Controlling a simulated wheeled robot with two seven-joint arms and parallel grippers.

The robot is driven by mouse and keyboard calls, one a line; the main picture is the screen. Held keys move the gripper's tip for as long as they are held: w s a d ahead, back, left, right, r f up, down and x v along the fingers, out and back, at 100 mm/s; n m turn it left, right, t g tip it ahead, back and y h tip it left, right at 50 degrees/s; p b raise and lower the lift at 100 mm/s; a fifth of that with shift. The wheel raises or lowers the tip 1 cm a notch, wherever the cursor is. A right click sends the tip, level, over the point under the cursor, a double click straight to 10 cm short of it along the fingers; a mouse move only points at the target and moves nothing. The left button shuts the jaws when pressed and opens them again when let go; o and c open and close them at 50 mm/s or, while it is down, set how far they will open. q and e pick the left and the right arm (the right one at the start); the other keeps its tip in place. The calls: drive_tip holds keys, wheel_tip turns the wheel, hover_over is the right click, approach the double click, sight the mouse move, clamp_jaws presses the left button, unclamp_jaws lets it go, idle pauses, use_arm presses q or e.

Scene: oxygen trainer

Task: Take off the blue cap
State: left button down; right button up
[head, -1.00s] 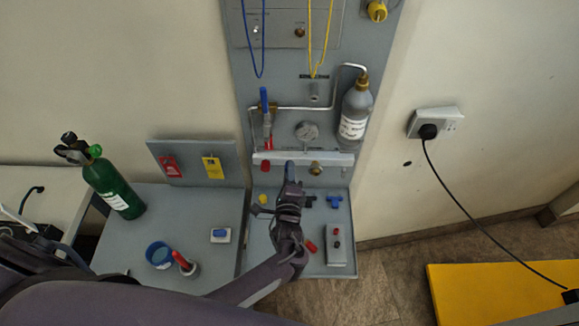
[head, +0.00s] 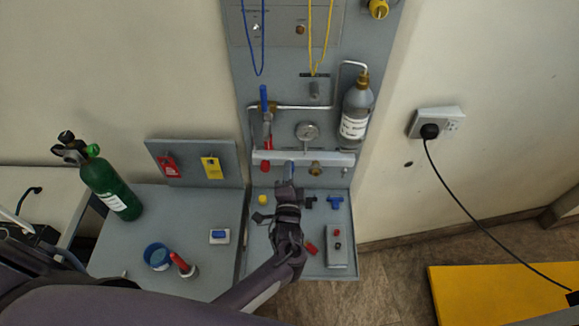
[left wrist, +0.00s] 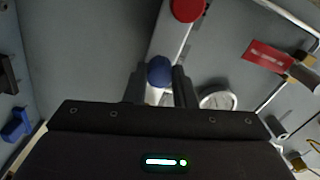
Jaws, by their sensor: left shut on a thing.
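The blue cap (left wrist: 159,71) shows between my two fingers in the left wrist view, in front of the pale rail. In the head view my left gripper (head: 289,184) is just below the white rail (head: 332,159), its fingers shut on the cap. A small bluish bit shows at the rail just above the fingertips. I cannot tell whether the cap still touches its port. The red cap (head: 265,166) sits at the rail to the left, and shows in the left wrist view (left wrist: 187,8). My right gripper is not in view.
A brass fitting (head: 315,168) is close on the right along the rail. A gauge (head: 307,132) and a grey bottle (head: 356,108) are above. The lower tray (head: 315,269) holds a yellow cap, blue and black fittings and a grey box.

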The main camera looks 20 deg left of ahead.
use_arm(q)
drive_tip(key=n, duration=0.3)
drive_tip(key=shift+b, duration=0.3)
drive_tip(key=shift+f, duration=0.1)
drive_tip(key=shift+n+b, duration=0.4)
drive_tip(key=shift+n, duration=1.3)
drive_tip(key=shift+n, duration=0.6)
drive_tip(key=c, duration=1.2)
unclamp_jaws()
